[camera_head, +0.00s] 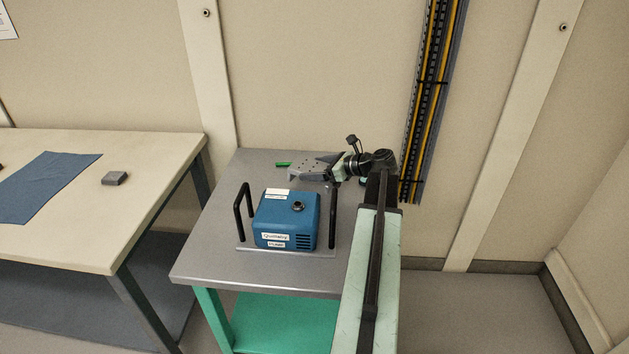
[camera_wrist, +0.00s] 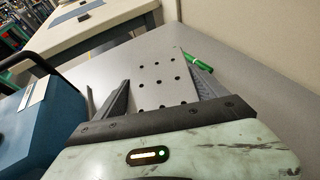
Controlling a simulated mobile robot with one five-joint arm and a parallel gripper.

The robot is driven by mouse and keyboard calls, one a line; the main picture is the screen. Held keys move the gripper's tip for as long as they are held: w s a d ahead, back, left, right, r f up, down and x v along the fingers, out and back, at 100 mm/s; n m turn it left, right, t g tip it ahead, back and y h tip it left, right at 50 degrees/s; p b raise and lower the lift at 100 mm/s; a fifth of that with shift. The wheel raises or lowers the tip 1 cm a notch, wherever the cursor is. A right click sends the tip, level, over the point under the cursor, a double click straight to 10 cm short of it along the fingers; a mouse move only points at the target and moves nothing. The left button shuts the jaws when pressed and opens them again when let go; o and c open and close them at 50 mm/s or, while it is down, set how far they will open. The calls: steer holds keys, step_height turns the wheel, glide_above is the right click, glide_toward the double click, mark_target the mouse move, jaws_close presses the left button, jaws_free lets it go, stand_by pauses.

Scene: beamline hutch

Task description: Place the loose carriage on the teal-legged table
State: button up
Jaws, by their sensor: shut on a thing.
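The loose carriage (camera_head: 309,164) is a light grey plate with several dark holes. It also fills the middle of the wrist view (camera_wrist: 161,75). My gripper (camera_head: 318,170) is shut on it, with one dark finger along each side in the wrist view (camera_wrist: 163,92). The carriage is over the back part of the teal-legged table (camera_head: 205,264), which has a grey top. It looks low over the top; I cannot tell whether it touches. Its underside is hidden.
A blue pump box (camera_head: 285,222) stands between black upright handles on the teal-legged table, in front of the carriage. A green marker (camera_head: 283,164) lies beside the carriage. A separate beige table (camera_head: 75,245) at left holds a blue cloth (camera_head: 48,185) and grey block (camera_head: 115,178).

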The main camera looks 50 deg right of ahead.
steer(key=shift+f+b, duration=0.8)
steer(key=shift+f, duration=0.6)
steer(key=o, duration=2)
steer(key=shift+r, duration=0.1)
steer(key=shift+s+r+p, duration=0.15)
steer(key=shift+r+p, duration=0.15)
steer(key=shift+p, duration=0.15)
steer(key=p+v, duration=0.4)
steer(key=v, duration=0.6)
steer(key=shift+s+d+r, duration=0.1)
steer(key=shift+s+r, duration=0.1)
steer(key=shift+s, duration=0.1)
steer(key=shift+s+d, duration=0.1)
steer(key=shift+s, duration=0.35)
